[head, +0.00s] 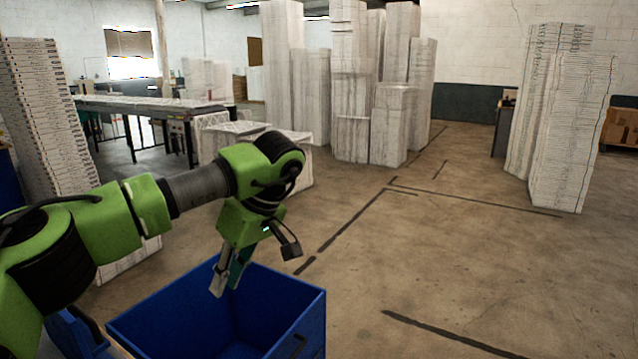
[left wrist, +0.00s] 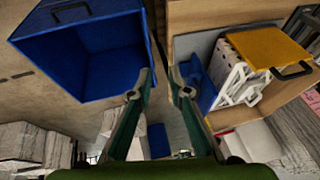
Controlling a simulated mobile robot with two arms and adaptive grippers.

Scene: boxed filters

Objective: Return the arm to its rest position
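My left arm comes in from the left in the head view, a green and black arm. My right gripper is in neither view.
A box with white framed pieces (left wrist: 240,85) and an orange panel (left wrist: 268,47) shows in the left wrist view. Tall stacks of white filters (head: 388,125) stand at the back, with others left and right (head: 560,150). A long table (head: 140,103) is behind.

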